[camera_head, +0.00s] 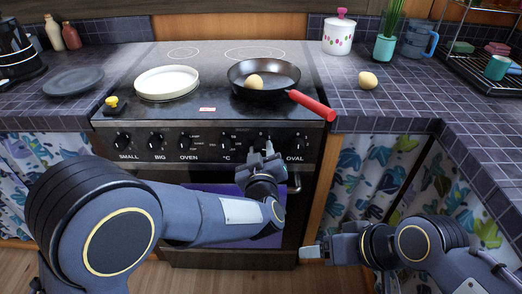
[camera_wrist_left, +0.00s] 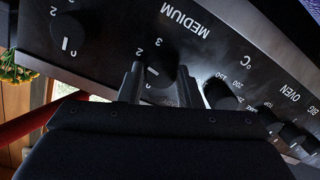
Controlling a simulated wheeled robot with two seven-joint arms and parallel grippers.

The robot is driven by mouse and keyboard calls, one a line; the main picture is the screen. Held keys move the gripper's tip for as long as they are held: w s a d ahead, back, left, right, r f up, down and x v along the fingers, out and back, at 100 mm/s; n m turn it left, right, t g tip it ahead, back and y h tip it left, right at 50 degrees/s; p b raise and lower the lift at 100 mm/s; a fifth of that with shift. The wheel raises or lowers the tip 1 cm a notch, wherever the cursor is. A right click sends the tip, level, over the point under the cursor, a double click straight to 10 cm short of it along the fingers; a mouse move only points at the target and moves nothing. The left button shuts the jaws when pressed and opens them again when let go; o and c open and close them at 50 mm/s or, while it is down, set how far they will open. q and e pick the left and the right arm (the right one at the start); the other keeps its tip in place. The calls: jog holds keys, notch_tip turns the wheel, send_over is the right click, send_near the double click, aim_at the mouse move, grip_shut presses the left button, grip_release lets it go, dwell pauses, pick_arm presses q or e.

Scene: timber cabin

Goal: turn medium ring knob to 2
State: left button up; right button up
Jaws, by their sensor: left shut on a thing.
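The medium ring knob (camera_wrist_left: 160,74) is a black round knob on the stove's front panel, beside the upside-down MEDIUM label in the left wrist view. My left gripper (camera_wrist_left: 158,82) is shut on this knob, with one finger on each side. A short white mark shows on the knob near the printed 2 and 1; its exact setting is unclear. In the head view my left gripper (camera_head: 264,150) covers most of the knob and its label. My right gripper (camera_head: 312,251) is low at the right, away from the stove panel; its finger gap is unclear.
The oval knob (camera_head: 297,146) is just right of my left gripper, and the °C knob (camera_head: 225,143) just left. A pan (camera_head: 250,93) with a red handle (camera_head: 312,105) and a white plate (camera_head: 167,82) stand on the stove. A potato-like item (camera_head: 368,80) lies on the right counter.

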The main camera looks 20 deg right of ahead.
pick_arm(q)
jog(key=shift+f, duration=0.15)
jog(key=o, duration=1)
jog(key=shift+c, duration=0.2)
jog(key=shift+s, duration=0.1)
jog(key=v, duration=0.7)
jog(key=shift+s, duration=0.35)
jog(key=shift+a, duration=0.15)
